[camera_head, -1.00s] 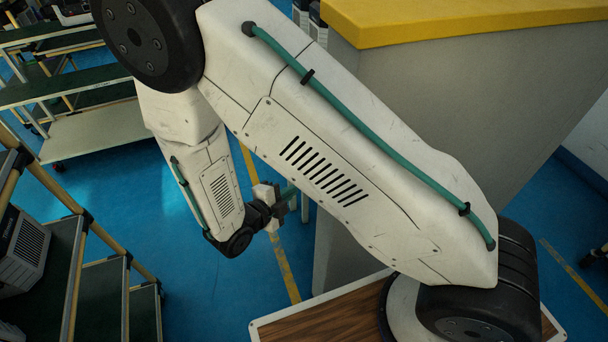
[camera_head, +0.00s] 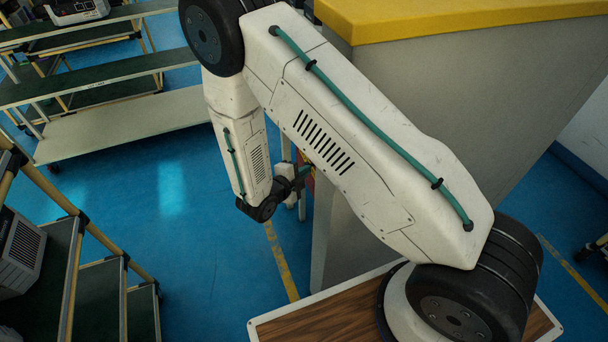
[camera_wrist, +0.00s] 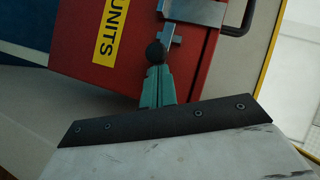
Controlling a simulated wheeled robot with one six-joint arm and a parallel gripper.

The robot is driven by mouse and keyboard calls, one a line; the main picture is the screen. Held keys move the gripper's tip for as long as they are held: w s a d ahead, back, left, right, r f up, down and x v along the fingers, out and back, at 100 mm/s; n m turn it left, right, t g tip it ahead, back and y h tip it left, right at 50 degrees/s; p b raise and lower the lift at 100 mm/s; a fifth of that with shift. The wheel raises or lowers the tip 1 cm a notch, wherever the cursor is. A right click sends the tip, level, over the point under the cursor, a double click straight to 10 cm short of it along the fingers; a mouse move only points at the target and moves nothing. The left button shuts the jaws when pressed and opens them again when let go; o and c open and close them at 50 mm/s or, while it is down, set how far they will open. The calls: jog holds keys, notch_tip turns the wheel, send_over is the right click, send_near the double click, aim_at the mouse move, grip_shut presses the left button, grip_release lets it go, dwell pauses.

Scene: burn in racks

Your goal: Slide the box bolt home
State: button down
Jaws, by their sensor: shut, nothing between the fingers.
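The red box (camera_wrist: 75,45) with a yellow label reading "UNITS" (camera_wrist: 110,35) fills the upper part of the wrist view. A metal bolt bar (camera_wrist: 167,38) with a round black knob (camera_wrist: 156,51) shows on it, beside a grey metal housing (camera_wrist: 198,11). My gripper (camera_wrist: 157,71) has its teal fingers shut and empty, with the tips right at the knob. I cannot tell whether they touch it. In the head view my gripper (camera_head: 305,171) is small, close to the side of the grey counter, and a sliver of red shows beside it.
The grey counter (camera_head: 440,110) with a yellow top (camera_head: 450,20) stands at the right. Green-topped shelf racks (camera_head: 90,75) stand at the left, with a grey unit (camera_head: 17,250) on a nearer one. Blue floor (camera_head: 190,260) is clear between. A black handle (camera_wrist: 240,20) sits near the metal housing.

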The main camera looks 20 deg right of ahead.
jog(key=w, duration=0.5)
jog(key=shift+a, duration=0.1)
jog(key=shift+w+r, duration=0.1)
dwell(0.3)
jog(key=s+d+v, duration=0.1)
jog(key=v, duration=0.5)
jog(key=s+v, duration=0.1)
jog(key=v, duration=0.5)
jog(key=shift+s+r, duration=0.45)
